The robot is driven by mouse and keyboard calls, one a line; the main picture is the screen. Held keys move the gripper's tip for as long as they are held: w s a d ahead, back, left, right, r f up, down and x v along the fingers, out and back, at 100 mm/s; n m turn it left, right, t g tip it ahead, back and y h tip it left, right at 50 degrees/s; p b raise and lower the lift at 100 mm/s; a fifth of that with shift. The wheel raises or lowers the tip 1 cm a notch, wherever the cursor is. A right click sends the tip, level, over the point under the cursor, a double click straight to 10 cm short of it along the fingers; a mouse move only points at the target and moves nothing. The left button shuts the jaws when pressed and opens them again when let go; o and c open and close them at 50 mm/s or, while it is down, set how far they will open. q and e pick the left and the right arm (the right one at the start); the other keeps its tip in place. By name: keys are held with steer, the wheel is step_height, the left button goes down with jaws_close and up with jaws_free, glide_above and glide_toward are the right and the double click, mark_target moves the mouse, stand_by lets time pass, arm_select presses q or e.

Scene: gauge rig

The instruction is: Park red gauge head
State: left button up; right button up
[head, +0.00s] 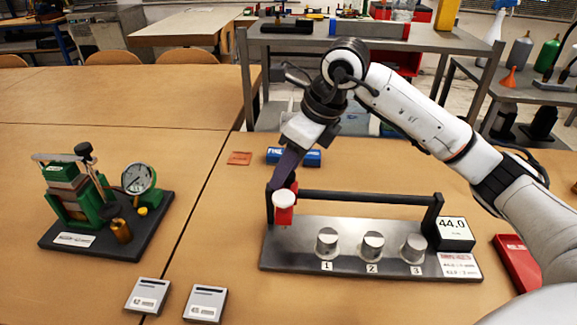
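The red gauge head (284,215), with a round white cap on its front, is at the left end of the black rail (365,199) of the gauge rig. My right gripper (284,184) reaches down to it from above, its dark fingers right at the head. The fingertips are partly hidden, so I cannot tell whether they grip it. On the rig's grey base (300,259) stand three silver cylinders: number 1 (327,243), number 2 (372,246) and number 3 (413,249). All are right of the head. The display (453,233) reads 44.0. My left gripper is out of view.
A green device with a dial (138,178) stands on a dark board at left. My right arm crosses above.

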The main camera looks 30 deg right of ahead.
steer(key=v, duration=1)
steer(key=shift+r, duration=0.15)
steer(key=shift+r+p, duration=0.1)
steer(key=shift+p, duration=0.25)
